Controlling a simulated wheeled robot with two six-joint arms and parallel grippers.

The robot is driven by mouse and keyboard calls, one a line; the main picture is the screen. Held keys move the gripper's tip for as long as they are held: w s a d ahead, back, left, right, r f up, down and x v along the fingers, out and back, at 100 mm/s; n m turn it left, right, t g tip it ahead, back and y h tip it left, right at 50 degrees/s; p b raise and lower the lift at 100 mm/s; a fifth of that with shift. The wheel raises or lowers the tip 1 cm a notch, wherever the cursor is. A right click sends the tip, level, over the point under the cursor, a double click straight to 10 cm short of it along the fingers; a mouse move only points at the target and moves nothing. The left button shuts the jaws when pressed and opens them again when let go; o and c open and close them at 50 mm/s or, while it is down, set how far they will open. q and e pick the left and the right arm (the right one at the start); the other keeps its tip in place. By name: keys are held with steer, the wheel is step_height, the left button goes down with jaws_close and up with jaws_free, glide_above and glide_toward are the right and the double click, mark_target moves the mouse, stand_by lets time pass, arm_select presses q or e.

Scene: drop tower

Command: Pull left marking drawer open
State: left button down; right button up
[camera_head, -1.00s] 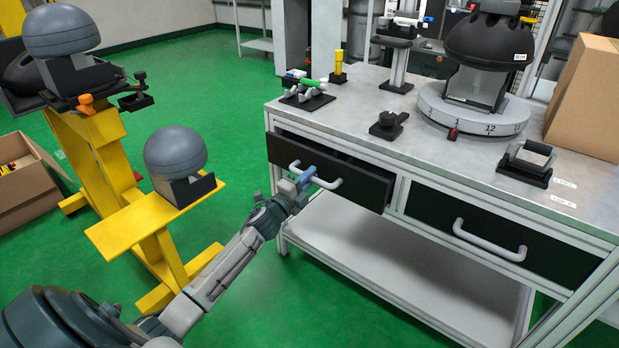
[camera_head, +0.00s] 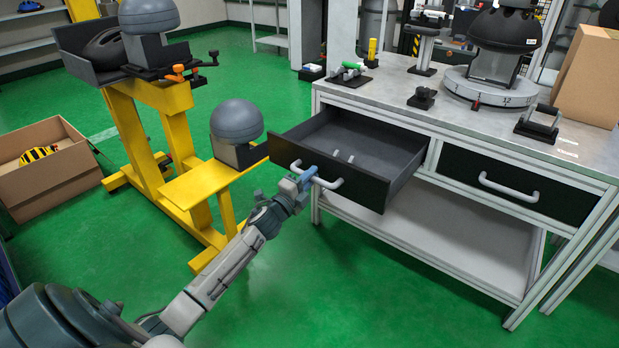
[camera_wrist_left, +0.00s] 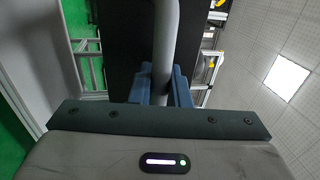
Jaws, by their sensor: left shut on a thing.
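The left marking drawer (camera_head: 378,184) has a black front and grey inside, and stands well out from the workbench (camera_head: 441,129). Two small light pieces lie in it. My left gripper (camera_head: 308,178) is shut on the left drawer's grey bar handle (camera_head: 330,184), near its left end. In the left wrist view the handle (camera_wrist_left: 166,45) runs between the blue fingers (camera_wrist_left: 162,88). The right drawer (camera_head: 513,186) is closed, with its own bar handle. My right gripper is not in view.
A yellow stand (camera_head: 173,124) with grey headforms is close to the left of the open drawer. A cardboard box (camera_head: 45,178) sits on the green floor at far left. Fixtures, a helmet on a round turntable (camera_head: 490,92) and a carton (camera_head: 590,75) stand on the bench top.

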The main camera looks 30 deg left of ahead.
arm_select(q)
steer(key=c, duration=1.4)
jaws_free()
steer(key=shift+c, duration=0.2)
